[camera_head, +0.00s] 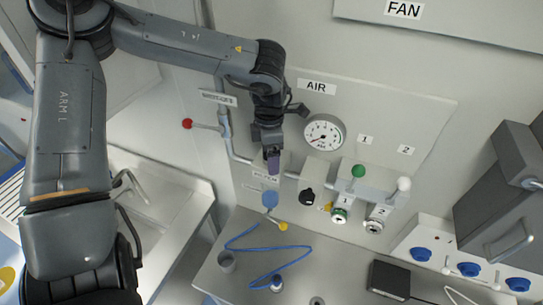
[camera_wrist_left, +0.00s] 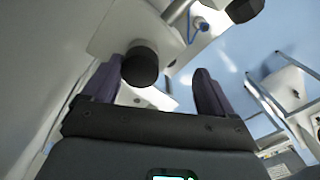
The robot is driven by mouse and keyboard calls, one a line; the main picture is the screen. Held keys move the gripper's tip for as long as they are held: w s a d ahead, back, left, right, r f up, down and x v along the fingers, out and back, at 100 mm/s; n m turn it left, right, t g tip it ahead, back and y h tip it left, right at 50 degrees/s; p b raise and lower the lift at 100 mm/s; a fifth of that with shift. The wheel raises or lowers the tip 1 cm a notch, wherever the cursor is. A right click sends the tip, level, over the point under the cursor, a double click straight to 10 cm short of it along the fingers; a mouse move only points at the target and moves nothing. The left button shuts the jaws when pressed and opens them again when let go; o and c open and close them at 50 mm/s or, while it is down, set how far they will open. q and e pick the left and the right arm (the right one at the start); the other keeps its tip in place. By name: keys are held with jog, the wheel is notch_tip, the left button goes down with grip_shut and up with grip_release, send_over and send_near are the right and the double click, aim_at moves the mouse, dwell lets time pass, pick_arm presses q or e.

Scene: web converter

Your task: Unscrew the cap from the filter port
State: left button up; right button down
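My left gripper (camera_head: 273,165) is in front of the air panel, left of the round gauge, with its purple fingers pointing down. In the left wrist view the two fingers (camera_wrist_left: 157,74) stand wide apart. A round black cap (camera_wrist_left: 142,67) shows between them, nearer the left finger, with a gap to the right finger. I cannot tell whether the left finger touches it. In the head view the cap is hidden by my gripper, and the panel label below it is partly covered. My right gripper is in neither view.
Near the gripper are a gauge (camera_head: 324,133), a black knob (camera_head: 307,196), a red-ended lever (camera_head: 188,123), and green (camera_head: 358,171) and white (camera_head: 404,184) knobs. Below, a counter (camera_head: 238,290) carries a blue hose (camera_head: 262,248), a cup and a black box (camera_head: 390,279).

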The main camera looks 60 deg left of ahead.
pick_arm(q)
jog(key=shift+s+a+f+n, duration=0.15)
jog(key=shift+a+f+n, duration=0.1)
jog(key=shift+a, duration=0.25)
jog(key=shift+s+a+f+n, duration=0.1)
jog(key=shift+a+f+n, duration=0.15)
jog(key=shift+a, duration=0.2)
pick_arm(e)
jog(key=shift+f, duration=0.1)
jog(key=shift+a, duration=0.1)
pick_arm(q)
jog(key=shift+a+r+m+p, duration=0.35)
jog(key=shift+m+p, duration=0.25)
jog(key=shift+m, duration=0.4)
jog(key=shift+s+a+m+p, duration=0.1)
jog(key=shift+a+m+p, duration=0.2)
jog(key=shift+m, duration=0.7)
jog(key=shift+d, duration=0.1)
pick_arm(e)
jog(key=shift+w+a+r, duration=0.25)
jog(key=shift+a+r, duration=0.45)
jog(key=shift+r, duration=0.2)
pick_arm(q)
jog(key=shift+d+r, duration=0.1)
jog(key=shift+d, duration=0.05)
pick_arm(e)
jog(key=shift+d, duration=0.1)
